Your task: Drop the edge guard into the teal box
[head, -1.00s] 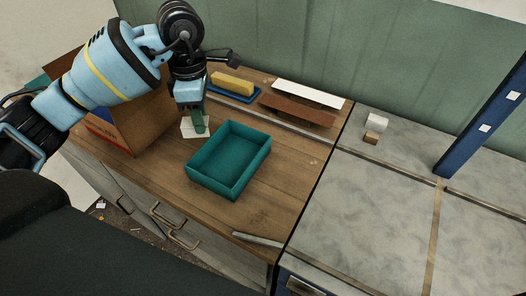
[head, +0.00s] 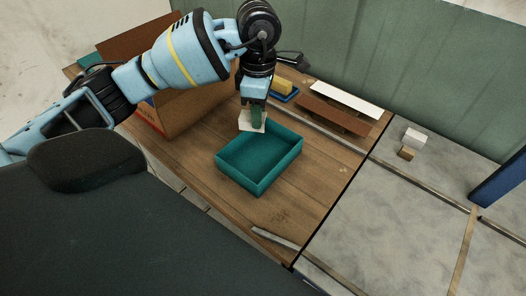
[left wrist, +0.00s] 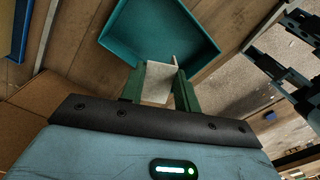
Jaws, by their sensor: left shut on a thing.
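The edge guard (head: 247,121) is a small cream-white angled piece. My left gripper (head: 257,118), with green fingers, is shut on it. In the left wrist view the edge guard (left wrist: 158,82) sits between the two fingertips (left wrist: 160,88), with a thin flange sticking up at its right. The teal box (head: 257,190) is open-topped and stands on the wooden bench. In the head view the gripper and edge guard overlap its back-left corner; their height above the rim is hard to tell. The teal box (left wrist: 117,39) also shows just beyond the fingertips in the wrist view, its inside bare where visible.
An open cardboard box (head: 183,108) stands left of the teal box. Behind are a yellow block (head: 283,86) on a blue tray, a brown strip (head: 333,114) and a white strip (head: 345,99). A grey stone-like top (head: 385,215) adjoins at right.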

